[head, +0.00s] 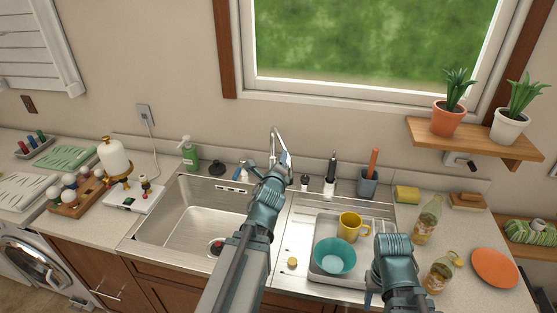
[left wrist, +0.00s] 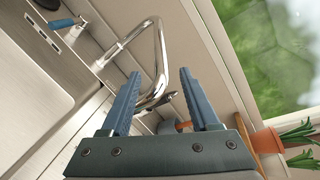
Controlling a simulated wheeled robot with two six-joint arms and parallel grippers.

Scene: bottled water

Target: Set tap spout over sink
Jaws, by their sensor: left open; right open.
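The chrome tap spout (head: 273,143) rises behind the counter, at the right end of the steel sink basin (head: 190,222). In the left wrist view the bent spout (left wrist: 161,55) shows between my finger tips, with a gap on each side. My left gripper (head: 284,160) is open at the spout in the head view; it also shows in the left wrist view (left wrist: 159,72). My right gripper (head: 370,297) is open and empty, low beside the dish tray.
A dish tray (head: 318,226) right of the basin holds a teal bowl (head: 334,256) and a yellow mug (head: 350,227). A green soap bottle (head: 189,153) and a utensil cup (head: 368,183) stand at the back. Bottles (head: 428,220) stand right. The basin is mostly clear.

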